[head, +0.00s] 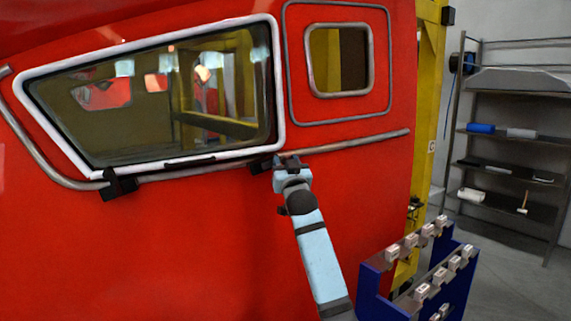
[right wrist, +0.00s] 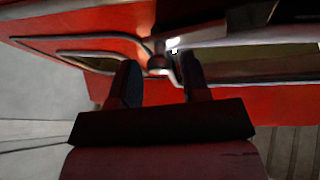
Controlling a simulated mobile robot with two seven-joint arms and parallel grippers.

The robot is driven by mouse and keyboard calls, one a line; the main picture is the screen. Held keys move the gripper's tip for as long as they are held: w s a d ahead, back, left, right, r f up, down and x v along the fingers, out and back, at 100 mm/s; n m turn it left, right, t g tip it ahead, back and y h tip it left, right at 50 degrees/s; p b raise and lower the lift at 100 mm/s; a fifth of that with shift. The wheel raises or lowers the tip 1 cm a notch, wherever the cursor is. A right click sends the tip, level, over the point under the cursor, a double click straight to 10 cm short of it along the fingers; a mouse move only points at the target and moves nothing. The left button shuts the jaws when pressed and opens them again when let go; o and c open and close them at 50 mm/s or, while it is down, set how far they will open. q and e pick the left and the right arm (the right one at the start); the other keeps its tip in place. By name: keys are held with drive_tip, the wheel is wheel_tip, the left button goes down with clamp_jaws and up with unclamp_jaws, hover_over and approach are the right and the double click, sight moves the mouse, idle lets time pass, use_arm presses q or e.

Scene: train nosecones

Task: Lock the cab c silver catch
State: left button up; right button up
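The red cab (head: 200,240) fills the left and middle of the head view, with a white-framed window (head: 150,95). A dark catch or bracket (head: 118,184) sits at the window's lower left corner. Another dark piece (head: 261,166) is at the lower right corner, partly hidden by my right gripper (head: 285,162). In the right wrist view the right gripper's two dark fingers (right wrist: 162,78) stand apart. A small bright silvery part (right wrist: 173,45) shows beyond and between them; I cannot tell whether they touch it. My left gripper is out of view.
A grey rail (head: 350,143) runs along the cab below the windows. A blue rack (head: 375,285) with several small light blocks stands at the lower right. A yellow post (head: 428,90) rises beside the cab. Metal shelves (head: 510,130) stand at the far right, with open floor before them.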

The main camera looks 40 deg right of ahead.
drive_tip(key=c, duration=0.7)
